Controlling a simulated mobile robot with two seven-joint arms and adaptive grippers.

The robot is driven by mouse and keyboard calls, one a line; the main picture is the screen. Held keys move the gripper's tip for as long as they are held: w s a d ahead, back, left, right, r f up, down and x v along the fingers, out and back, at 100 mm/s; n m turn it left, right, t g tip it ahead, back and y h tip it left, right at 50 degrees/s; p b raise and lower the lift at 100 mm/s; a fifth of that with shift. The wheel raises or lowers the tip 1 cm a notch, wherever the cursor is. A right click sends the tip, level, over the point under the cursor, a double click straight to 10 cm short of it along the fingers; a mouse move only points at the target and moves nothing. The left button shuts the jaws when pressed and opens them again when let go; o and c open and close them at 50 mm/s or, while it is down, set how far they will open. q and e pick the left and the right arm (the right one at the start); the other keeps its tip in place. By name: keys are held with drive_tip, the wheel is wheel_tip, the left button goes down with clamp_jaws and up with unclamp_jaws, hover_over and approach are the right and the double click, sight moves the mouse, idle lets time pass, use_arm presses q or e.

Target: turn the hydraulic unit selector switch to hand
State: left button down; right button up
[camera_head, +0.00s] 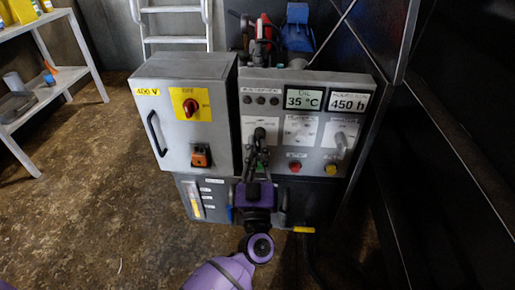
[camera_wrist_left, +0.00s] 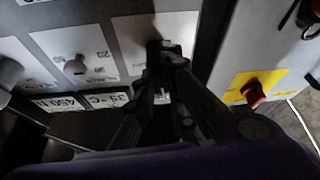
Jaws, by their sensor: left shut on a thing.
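The grey hydraulic unit panel (camera_head: 284,84) stands upright in the middle of the head view. A dark selector switch (camera_head: 259,133) sits on a white label plate at the panel's left side; it also shows in the left wrist view (camera_wrist_left: 153,47), where the picture is upside down. My left gripper (camera_head: 257,149) is at this switch with its dark fingers shut on it. The fingers (camera_wrist_left: 168,60) hide much of the switch, and I cannot read which position it points to. My right gripper is in neither view.
A grey cabinet (camera_head: 172,120) with a red switch (camera_head: 190,107) on a yellow plate stands left of the panel. A red button (camera_head: 295,166), a yellow button (camera_head: 331,169) and a grey lever (camera_head: 341,141) are right of my gripper. A dark wall closes the right side.

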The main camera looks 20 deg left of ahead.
use_arm(q)
drive_tip(key=shift+d+r+n+g+y+p, duration=0.1)
drive_tip(key=shift+n+g+y+p, duration=0.45)
drive_tip(key=shift+n, duration=1.1)
drive_tip(key=shift+d+r+n+g+y+p, duration=0.1)
drive_tip(key=shift+n+g+y+p, duration=0.45)
drive_tip(key=shift+n, duration=1.05)
drive_tip(key=shift+d+r+n+g+y+p, duration=0.1)
drive_tip(key=shift+n+g+y+p, duration=0.45)
drive_tip(key=shift+n, duration=1.1)
drive_tip(key=shift+f+y, duration=0.1)
drive_tip(key=shift+y, duration=0.25)
drive_tip(key=shift+a, duration=0.1)
drive_tip(key=c, duration=1.8)
unclamp_jaws()
drive_tip(key=v, duration=1.2)
